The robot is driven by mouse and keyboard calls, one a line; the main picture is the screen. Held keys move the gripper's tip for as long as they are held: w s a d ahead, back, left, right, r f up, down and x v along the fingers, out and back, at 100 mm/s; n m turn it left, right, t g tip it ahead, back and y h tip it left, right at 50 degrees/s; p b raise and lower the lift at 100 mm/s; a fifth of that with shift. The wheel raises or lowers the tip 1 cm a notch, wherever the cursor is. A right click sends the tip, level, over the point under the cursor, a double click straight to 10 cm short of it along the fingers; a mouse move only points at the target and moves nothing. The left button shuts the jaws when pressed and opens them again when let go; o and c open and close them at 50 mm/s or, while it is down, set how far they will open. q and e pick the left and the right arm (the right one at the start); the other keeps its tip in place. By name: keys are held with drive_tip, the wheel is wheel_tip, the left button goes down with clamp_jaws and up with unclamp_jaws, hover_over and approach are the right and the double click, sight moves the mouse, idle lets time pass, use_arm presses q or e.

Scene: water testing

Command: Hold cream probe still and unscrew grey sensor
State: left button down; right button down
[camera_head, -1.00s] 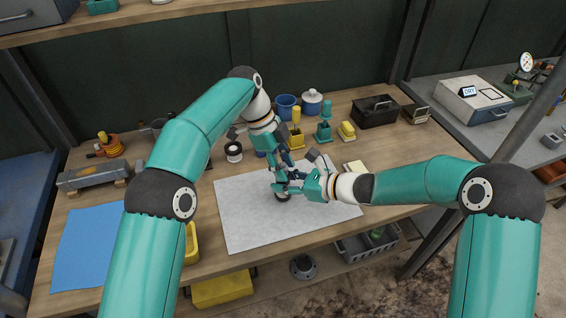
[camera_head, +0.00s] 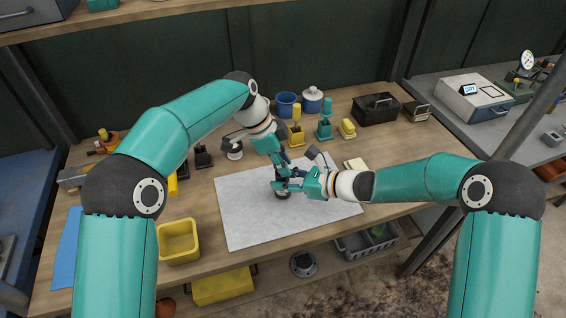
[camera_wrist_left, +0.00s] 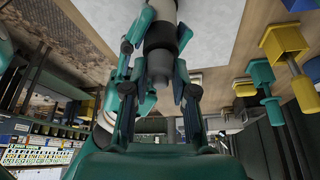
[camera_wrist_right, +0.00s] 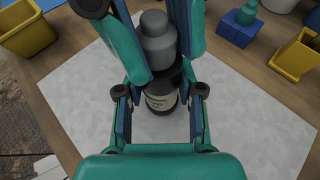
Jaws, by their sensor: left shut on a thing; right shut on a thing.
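The probe stands upright on the white sheet (camera_head: 240,205), mostly hidden by my grippers in the head view. In the right wrist view its grey sensor (camera_wrist_right: 157,42) is on top, above a black collar and a body with a cream label (camera_wrist_right: 160,102). The grey sensor also shows in the left wrist view (camera_wrist_left: 158,68). My left gripper (camera_head: 281,171) comes from above and is shut on the grey sensor. My right gripper (camera_head: 286,187) comes from the right side and is shut on the probe body below. Whether any thread shows between sensor and body, I cannot tell.
A yellow bin (camera_head: 179,249) stands left of the sheet. The sheet's front is clear.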

use_arm(q)
drive_tip(key=shift+s+n, duration=0.25)
drive_tip(key=shift+n, duration=0.05)
drive_tip(key=n+t, duration=0.1)
drive_tip(key=n, duration=0.4)
drive_tip(key=shift+s+d+t+y, duration=0.1)
drive_tip(key=shift+s+t+y, duration=0.05)
drive_tip(key=shift+t+y, duration=0.2)
drive_tip(key=shift+f, duration=0.1)
drive_tip(key=n+t, duration=0.1)
drive_tip(key=n, duration=0.1)
drive_tip(key=n+y, duration=0.1)
drive_tip(key=n, duration=0.1)
drive_tip(key=shift+s+d+n+t, duration=0.1)
drive_tip(key=shift+s+n+t, duration=0.05)
drive_tip(key=shift+n+t, duration=0.25)
drive_tip(key=n+y, duration=0.1)
drive_tip(key=n, duration=0.1)
drive_tip(key=n+y, duration=0.1)
drive_tip(key=n, duration=0.2)
drive_tip(key=shift+s+d+t, duration=0.1)
drive_tip(key=shift+d+t, duration=0.05)
drive_tip(key=shift+t, duration=0.2)
